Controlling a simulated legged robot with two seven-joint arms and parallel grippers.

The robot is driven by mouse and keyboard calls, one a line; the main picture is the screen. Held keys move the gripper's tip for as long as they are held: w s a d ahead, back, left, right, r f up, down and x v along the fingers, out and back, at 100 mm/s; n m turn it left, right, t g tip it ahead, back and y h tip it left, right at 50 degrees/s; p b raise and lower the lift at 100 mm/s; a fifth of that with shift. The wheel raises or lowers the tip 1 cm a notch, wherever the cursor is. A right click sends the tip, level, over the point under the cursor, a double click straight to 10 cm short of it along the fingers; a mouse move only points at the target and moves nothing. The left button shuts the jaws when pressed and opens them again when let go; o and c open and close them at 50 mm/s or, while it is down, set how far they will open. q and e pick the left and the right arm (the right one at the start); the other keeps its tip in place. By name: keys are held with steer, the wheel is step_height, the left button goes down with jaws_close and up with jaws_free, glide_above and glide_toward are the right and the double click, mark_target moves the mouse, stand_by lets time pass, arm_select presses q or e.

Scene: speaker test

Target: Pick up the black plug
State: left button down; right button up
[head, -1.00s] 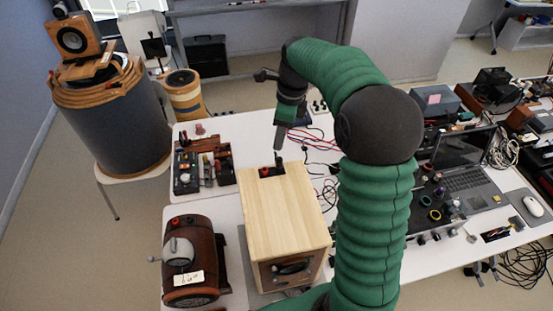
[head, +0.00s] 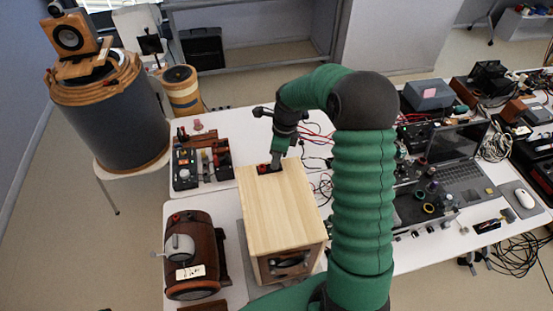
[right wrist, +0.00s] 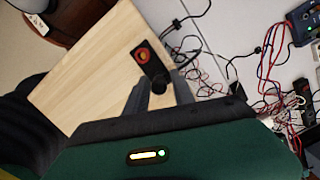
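The black plug (right wrist: 159,84) stands in a black terminal plate at the back edge of the wooden speaker box's top. Beside it on the plate is a red terminal (right wrist: 142,55), also visible in the head view (head: 263,169). My right gripper (right wrist: 160,77) is open, with one finger on each side of the black plug; small gaps seem to remain. In the head view my right gripper (head: 276,164) reaches down to the plate and hides the plug. My left gripper is not in view.
The wooden speaker box (head: 277,210) stands on the white table. A brown barrel-shaped device (head: 194,250) is on its left, and a case of parts (head: 201,163) behind left. Loose cables (right wrist: 195,55) lie behind the box. A laptop (head: 455,155) is at right.

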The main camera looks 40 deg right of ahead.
jaws_close()
steer(key=shift+r, duration=0.1)
steer(key=shift+w+d+r+b, duration=0.1)
steer(key=shift+r+b, duration=0.35)
step_height(320, 180, up, 2)
steer(key=shift+r+b, duration=0.15)
steer(key=shift+b, duration=0.45)
steer(key=s+a+r+b, duration=0.1)
steer(key=s+a+b, duration=0.1)
steer(key=s, duration=0.5)
steer(key=s+a+b, duration=0.3)
steer(key=s+a, duration=0.2)
steer(key=s, duration=0.3)
steer(key=shift+r, duration=0.4)
steer(key=shift+w, duration=0.15)
